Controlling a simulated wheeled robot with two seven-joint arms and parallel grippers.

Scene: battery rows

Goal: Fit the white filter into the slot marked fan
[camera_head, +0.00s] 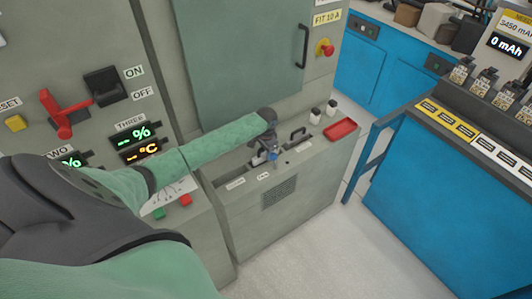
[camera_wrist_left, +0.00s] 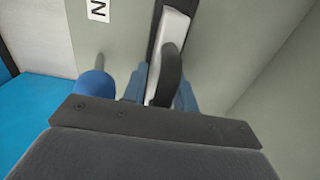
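My left gripper (camera_head: 263,158) points down at the slotted ledge of the grey cabinet. In the left wrist view its two blue fingers (camera_wrist_left: 162,88) stand on either side of a dark curved handle, closed on it. The handle belongs to the white filter (camera_wrist_left: 174,28), whose white top shows along a dark slot (camera_wrist_left: 154,35). I cannot tell how deep the filter sits. A label ending in N (camera_wrist_left: 97,9) lies beside this slot, and a small label (camera_head: 263,176) shows in front of the gripper in the head view. My right gripper is not in view.
A blue-knobbed pin (camera_wrist_left: 96,84) stands close beside the left finger. On the ledge are another black handle (camera_head: 297,133), two small black-capped containers (camera_head: 315,116) and a red tray (camera_head: 341,129). A blue bench (camera_head: 450,190) stands at the right, with open floor between.

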